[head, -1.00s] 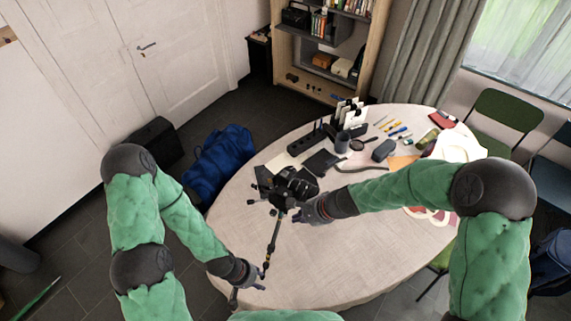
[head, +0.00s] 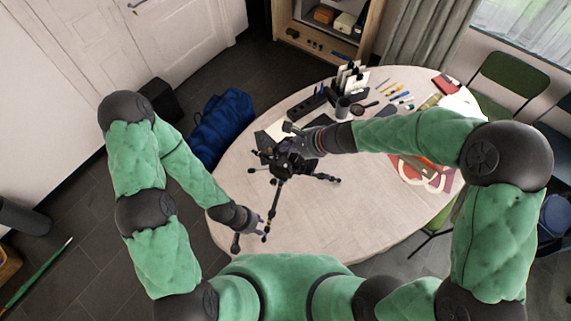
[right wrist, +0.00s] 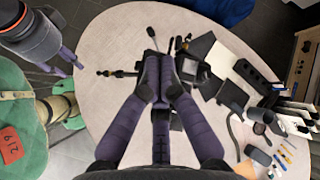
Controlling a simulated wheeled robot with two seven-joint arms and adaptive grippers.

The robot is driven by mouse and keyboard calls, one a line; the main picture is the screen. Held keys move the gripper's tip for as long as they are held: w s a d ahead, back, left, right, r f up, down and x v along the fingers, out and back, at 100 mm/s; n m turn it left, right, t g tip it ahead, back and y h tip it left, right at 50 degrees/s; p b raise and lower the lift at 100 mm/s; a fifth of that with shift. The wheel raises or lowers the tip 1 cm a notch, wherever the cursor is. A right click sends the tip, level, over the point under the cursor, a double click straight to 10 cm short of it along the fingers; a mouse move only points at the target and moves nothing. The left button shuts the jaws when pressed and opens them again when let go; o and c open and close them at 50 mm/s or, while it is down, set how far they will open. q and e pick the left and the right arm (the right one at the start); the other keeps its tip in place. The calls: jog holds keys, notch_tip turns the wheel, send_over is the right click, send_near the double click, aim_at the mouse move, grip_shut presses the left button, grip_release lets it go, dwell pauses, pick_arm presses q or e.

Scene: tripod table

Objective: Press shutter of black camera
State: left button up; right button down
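The black camera (head: 268,146) sits on a black tripod (head: 279,185) standing on the round table. My right gripper (head: 307,143) is at the camera's right side and partly covers it. In the right wrist view the camera (right wrist: 190,68) is just right of and beyond my right fingertips (right wrist: 159,62), which are nearly together. I cannot tell if they touch it; the shutter button is not distinguishable. My left gripper (head: 257,222) is low at the table's front left edge, beside a tripod leg. Its fingers (right wrist: 70,64) are apart and empty in the right wrist view.
The pale round table (head: 330,230) is clear at the front. A dark mug (head: 342,106), a black organizer (head: 306,107), pens and papers lie at the back. A blue bag (head: 222,125) is on the floor at left. A green chair (head: 510,85) stands at right.

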jog(key=b, duration=0.5)
send_over(285, 166)
jog(key=f, duration=0.6)
jog(key=shift+s+d+f, duration=0.15)
jog(key=shift+d+f, duration=0.25)
jog(key=shift+f+b, duration=0.85)
jog(key=shift+b, duration=0.15)
jog(key=shift+f+b, duration=0.45)
jog(key=shift+b, duration=0.1)
jog(key=shift+f+b, duration=0.25)
jog(key=shift+b, duration=0.05)
jog(key=shift+r, duration=0.15)
dwell(0.3)
jog(key=shift+r+p, duration=0.5)
jog(key=shift+r, duration=0.1)
